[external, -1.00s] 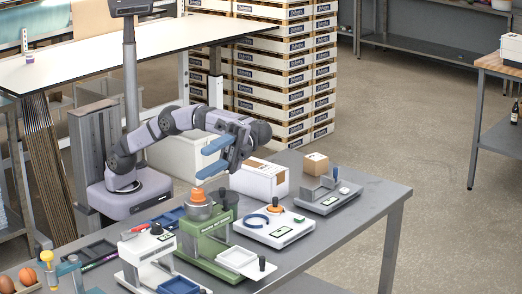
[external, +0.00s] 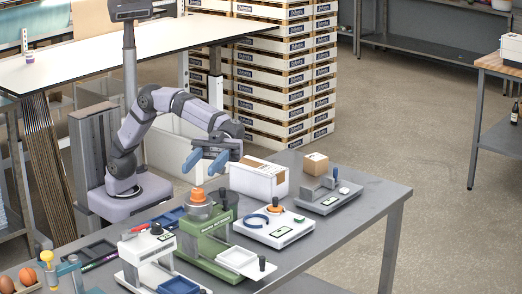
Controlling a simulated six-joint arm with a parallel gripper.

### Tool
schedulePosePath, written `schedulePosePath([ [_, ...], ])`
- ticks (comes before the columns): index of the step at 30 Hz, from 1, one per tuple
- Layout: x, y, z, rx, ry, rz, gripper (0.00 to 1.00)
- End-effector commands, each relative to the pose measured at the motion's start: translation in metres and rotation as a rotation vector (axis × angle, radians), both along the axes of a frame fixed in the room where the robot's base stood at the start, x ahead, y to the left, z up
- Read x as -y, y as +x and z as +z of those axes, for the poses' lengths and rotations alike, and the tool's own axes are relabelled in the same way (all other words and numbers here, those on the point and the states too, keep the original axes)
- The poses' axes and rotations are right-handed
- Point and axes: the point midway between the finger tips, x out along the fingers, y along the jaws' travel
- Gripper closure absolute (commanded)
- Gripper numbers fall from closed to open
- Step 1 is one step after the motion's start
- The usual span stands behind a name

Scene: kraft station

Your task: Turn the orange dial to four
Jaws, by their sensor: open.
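The orange dial (external: 197,196) sits on top of a round grey part at the back of the green device (external: 207,243). Its number marks are too small to read. My gripper (external: 202,172) has two blue fingers and is open and empty. It hangs above and just behind the dial in the picture, apart from it. Nothing is held between the fingers.
A white carton (external: 258,180) stands close to the right of my gripper. A white device with a blue ring (external: 274,226), a grey device (external: 328,195) and a white press-like device (external: 146,255) flank the green one. A small brown box (external: 315,163) sits behind the grey device.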

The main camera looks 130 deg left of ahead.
Motion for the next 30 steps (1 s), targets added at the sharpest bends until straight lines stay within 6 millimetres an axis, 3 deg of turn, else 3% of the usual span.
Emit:
schedulePosePath([
  [1,0.0,0.001,-0.022,-0.022,-0.006,-0.001,0.57],
  [6,0.0,0.001,-0.046,-0.015,-0.006,-0.003,0.57],
  [14,0.006,0.003,-0.047,-0.013,-0.005,-0.004,0.57],
  [30,0.06,0.03,-0.047,-0.014,-0.006,-0.004,0.57],
])
